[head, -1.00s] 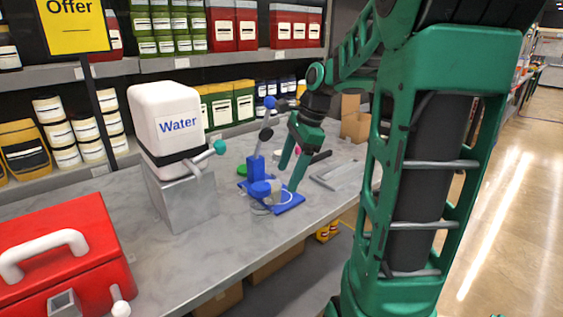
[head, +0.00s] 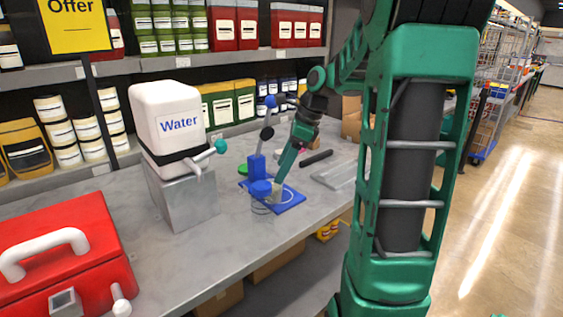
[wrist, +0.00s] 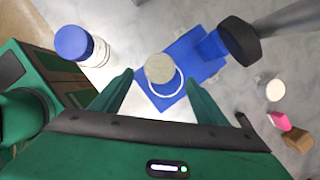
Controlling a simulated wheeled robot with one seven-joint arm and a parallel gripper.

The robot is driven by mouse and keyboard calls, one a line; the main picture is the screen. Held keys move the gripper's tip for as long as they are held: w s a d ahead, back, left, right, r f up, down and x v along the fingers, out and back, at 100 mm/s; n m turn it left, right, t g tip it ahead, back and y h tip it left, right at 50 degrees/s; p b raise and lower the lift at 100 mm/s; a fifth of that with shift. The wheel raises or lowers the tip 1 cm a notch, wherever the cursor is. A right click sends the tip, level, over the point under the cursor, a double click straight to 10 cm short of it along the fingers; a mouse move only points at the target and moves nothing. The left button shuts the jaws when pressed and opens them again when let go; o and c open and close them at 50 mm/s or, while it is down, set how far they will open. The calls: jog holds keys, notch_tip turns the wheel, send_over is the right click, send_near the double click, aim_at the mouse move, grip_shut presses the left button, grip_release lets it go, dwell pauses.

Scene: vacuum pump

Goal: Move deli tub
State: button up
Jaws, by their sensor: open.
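A clear tub with a blue lid (head: 261,188), which looks like the deli tub, stands on the grey table; it also shows at the upper left of the wrist view (wrist: 78,47). A beige round-topped piece (wrist: 160,68) stands by a white ring on the blue pump board (head: 290,205). My gripper (wrist: 160,80) is open, its fingers pointing to either side of the beige piece, with the blue-lidded tub outside the left finger. In the head view the gripper (head: 279,181) is low over the board, and one finger hides the other. Contact cannot be told.
The pump's blue post and dark-knobbed lever (head: 266,132) rise behind the board. A water container (head: 175,122) on a metal block stands left, and a red case (head: 65,260) at front left. Small pieces, including a pink one (wrist: 280,121), lie at right in the wrist view.

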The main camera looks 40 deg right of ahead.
aim_at(274, 184)
jog(key=x, duration=0.8)
jog(key=shift+f, duration=0.4)
jog(key=shift+c, duration=0.3)
jog(key=c, duration=1.2)
jog(key=shift+d, duration=1.4)
jog(key=o, duration=1.3)
jog(key=shift+r, duration=0.1)
jog(key=v, duration=1)
jog(key=shift+r, duration=0.3)
